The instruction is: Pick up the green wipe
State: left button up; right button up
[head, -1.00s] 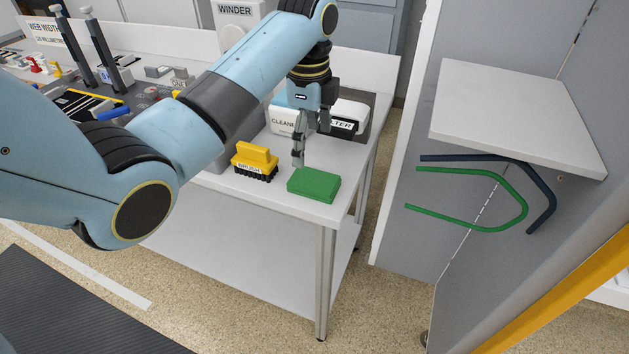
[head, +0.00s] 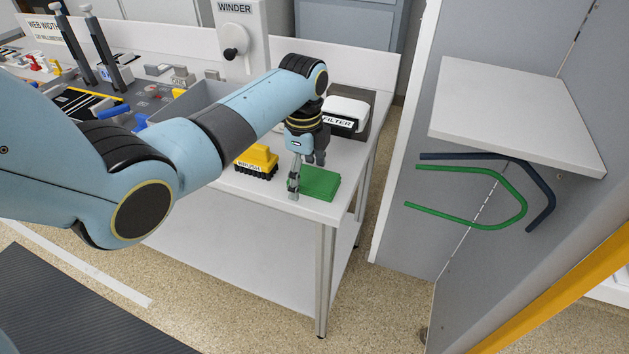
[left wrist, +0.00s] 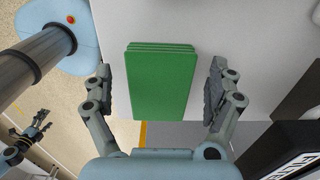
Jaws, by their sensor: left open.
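The green wipe (head: 320,183) is a flat folded stack lying near the front right corner of the white table. It also shows in the left wrist view (left wrist: 162,90), with its layered edge at the top. My left gripper (head: 307,178) is right over it, pointing down and open. In the left wrist view, my left gripper's fingers (left wrist: 160,87) stand on either side of the wipe, with a small gap at each side. What seems to be my right gripper (left wrist: 38,132) shows small at the lower left of the left wrist view, away from the wipe; its opening is unclear.
A yellow brush (head: 258,159) with black bristles stands just left of the wipe. A white filter box (head: 345,116) is behind it on the table. The table's front and right edges (head: 327,218) are close. A grey-white shelf (head: 510,110) is at the right.

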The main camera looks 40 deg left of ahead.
pick_arm(q)
jog(key=c, duration=1)
jog(key=shift+r, duration=0.1)
